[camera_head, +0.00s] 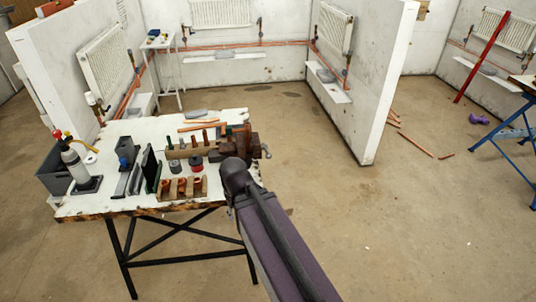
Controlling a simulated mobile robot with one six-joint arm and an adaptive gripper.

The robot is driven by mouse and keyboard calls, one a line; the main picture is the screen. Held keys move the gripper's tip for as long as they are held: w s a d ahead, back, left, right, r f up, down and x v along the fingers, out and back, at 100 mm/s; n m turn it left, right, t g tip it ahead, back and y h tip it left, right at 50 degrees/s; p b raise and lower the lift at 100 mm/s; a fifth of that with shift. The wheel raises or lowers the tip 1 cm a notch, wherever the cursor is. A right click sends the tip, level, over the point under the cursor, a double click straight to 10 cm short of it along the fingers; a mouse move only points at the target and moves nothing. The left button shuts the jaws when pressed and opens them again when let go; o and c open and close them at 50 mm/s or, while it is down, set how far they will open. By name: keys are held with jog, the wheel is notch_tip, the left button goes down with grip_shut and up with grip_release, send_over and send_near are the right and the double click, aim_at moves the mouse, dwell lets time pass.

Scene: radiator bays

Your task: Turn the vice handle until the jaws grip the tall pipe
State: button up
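A reddish-brown vice (236,141) sits at the right end of a white workbench (120,205). Its small handle (267,152) sticks out past the bench's right edge. The gap between the vice jaws is too small to make out, and I cannot pick out a tall pipe in them. My dark arm reaches up from the bottom of the picture, and its rounded joint lies just in front of the vice, covering its lower part. My gripper does not show; it may be hidden behind that joint.
A partition wall (372,90) stands to the right. The floor right of the bench is mostly clear, with loose pipes (416,145) beyond.

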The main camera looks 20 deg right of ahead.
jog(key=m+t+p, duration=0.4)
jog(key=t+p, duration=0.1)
jog(key=p, duration=0.3)
send_near(268, 154)
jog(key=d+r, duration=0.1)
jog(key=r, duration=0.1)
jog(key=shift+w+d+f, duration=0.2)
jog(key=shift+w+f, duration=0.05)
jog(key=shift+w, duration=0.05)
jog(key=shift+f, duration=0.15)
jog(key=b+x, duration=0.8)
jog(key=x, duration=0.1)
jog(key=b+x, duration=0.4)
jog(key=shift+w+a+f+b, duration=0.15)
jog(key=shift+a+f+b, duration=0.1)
jog(key=shift+b, duration=0.1)
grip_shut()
